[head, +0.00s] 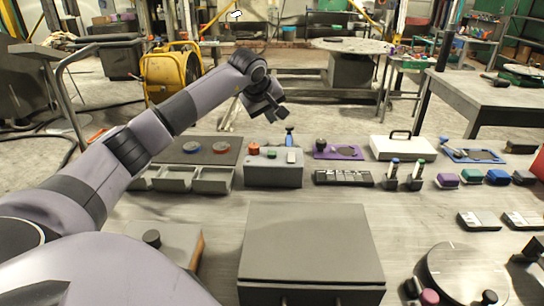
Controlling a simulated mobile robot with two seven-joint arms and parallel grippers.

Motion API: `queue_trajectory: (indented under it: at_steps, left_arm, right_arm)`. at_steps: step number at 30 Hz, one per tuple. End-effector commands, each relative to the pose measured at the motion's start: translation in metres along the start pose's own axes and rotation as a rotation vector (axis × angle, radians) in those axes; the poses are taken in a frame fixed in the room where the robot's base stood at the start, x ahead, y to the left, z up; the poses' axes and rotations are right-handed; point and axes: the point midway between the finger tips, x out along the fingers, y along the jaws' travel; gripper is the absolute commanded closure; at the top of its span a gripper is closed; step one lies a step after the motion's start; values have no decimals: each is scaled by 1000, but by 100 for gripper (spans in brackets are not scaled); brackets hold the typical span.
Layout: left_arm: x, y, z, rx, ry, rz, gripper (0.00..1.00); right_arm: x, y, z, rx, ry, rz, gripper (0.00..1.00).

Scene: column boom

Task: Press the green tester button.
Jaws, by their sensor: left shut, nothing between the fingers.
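The tester is a grey box (273,174) standing on the table near the middle of the head view. On its top are a red button (254,149), a small green button (272,154) and a whitish upright piece (291,156). My left gripper (275,117) is shut and empty. In the picture it is above the tester's top, with a visible gap between its fingertips and the green button. The exact depth of this gap is hard to tell. My right gripper is not in view.
A blue-topped thing (289,137) stands just behind the tester. Open grey bins (174,179) are at its left, a purple tray (350,153) and a dark strip (343,178) at its right. A large grey box (308,245) fills the front middle. Bare table shows between them.

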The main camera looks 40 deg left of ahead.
Motion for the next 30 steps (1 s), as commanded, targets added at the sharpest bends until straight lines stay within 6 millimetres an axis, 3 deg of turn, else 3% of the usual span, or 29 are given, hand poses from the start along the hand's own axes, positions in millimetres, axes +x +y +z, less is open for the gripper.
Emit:
queue_trajectory:
  at_steps: [13, 20, 30]
  left_arm:
    - [44, -24, 24, 1, -1, -2, 100]
    - [58, -31, 31, 1, 1, -1, 100]
    - [58, -32, 31, 0, 0, -1, 100]
  right_arm:
    - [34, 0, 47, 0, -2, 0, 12]
    - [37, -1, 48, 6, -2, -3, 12]
    - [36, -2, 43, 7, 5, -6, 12]
